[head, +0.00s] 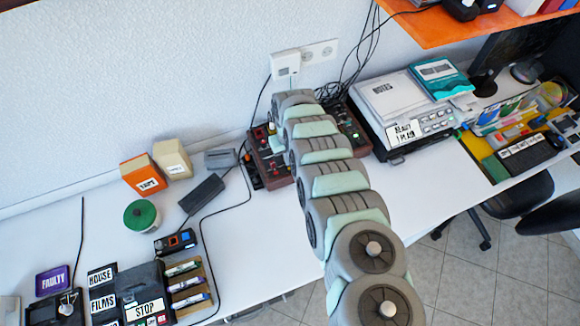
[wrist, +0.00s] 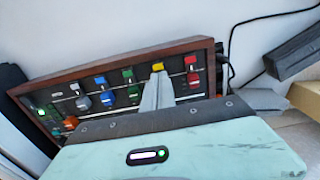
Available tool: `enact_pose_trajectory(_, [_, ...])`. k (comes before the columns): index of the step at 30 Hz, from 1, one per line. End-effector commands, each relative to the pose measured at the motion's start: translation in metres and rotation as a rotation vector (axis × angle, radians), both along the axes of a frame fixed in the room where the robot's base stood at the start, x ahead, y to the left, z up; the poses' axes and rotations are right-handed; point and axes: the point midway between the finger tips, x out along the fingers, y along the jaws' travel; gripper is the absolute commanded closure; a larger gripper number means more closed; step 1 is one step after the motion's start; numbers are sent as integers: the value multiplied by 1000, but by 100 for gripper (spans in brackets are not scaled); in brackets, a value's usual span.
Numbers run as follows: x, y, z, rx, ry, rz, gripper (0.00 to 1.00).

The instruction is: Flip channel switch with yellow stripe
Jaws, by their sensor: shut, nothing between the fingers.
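A wood-framed switch panel (wrist: 100,68) with a dark face fills the upper part of the wrist view. A yellow mark (wrist: 157,66) shows on its face right of the middle. My gripper (wrist: 157,76) is shut and empty, its fingertips in front of or just below the yellow mark. Whether they touch the switch there I cannot tell, because the fingers hide the area below the yellow. Red, green and blue switches stand on both sides. In the head view the panel (head: 268,165) is partly covered by my arm, and my gripper is hidden.
Another control box (head: 355,133) stands right of my arm in the head view. A black adapter (head: 201,194) and cables lie left of the panel, with an orange box (head: 145,174) and a green-lidded pot (head: 141,216) beyond. White table (head: 250,245) is clear in front.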

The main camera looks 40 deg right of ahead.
Motion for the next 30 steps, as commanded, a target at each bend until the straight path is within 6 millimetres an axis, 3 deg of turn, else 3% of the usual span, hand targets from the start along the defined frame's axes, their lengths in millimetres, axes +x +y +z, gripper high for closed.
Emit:
enact_pose_trajectory(13, [-1,0,-1,1,2,0,100])
enact_pose_trajectory(30, [0,1,46,0,1,1,100])
